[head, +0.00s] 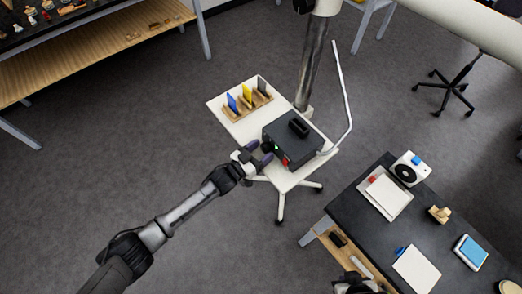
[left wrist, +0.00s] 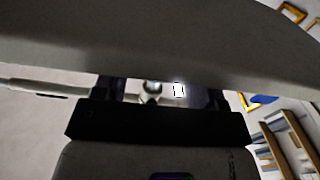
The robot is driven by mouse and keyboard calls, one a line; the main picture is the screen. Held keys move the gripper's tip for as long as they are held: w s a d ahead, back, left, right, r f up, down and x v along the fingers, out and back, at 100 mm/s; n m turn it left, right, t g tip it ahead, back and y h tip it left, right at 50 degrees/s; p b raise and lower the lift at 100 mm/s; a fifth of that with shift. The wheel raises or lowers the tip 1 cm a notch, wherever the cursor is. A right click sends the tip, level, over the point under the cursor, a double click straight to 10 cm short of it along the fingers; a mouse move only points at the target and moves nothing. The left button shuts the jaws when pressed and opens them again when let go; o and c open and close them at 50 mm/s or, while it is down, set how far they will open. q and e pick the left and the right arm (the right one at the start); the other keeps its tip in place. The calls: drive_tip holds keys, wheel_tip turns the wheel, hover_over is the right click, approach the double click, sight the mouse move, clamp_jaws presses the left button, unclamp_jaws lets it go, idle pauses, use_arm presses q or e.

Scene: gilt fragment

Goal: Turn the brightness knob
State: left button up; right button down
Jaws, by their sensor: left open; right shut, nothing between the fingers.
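A black box-shaped device (head: 285,138) with a handle on top stands on a white wheeled cart (head: 235,125). Its front face has a small green spot and a red part; the brightness knob cannot be made out there. My left gripper (head: 260,154), with purple fingertips, is open close to that front face. In the left wrist view, a round pale knob-like part (left wrist: 151,87) shows between the dark fingers of the left gripper (left wrist: 160,94), beside a small bright white square (left wrist: 178,90). Contact cannot be told. My right gripper (head: 357,284) is shut at the bottom edge, partly cut off.
A pale bent arm (head: 346,95) rises at the cart's right. A dark desk (head: 440,240) with papers and small items is at lower right.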

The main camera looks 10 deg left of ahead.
use_arm(q)
drive_tip(key=shift+c, duration=0.3)
drive_tip(key=c, duration=0.9)
drive_tip(key=shift+o, duration=0.2)
drive_tip(key=m, duration=0.2)
drive_tip(key=shift+m+b, duration=0.3)
drive_tip(key=shift+m, duration=0.1)
drive_tip(key=o, duration=0.9)
drive_tip(key=shift+a, duration=0.1)
drive_tip(key=v, duration=1.3)
drive_tip(key=shift+s+a+f, duration=0.15)
drive_tip(key=shift+s+a, duration=0.05)
drive_tip(key=shift+s, duration=0.1)
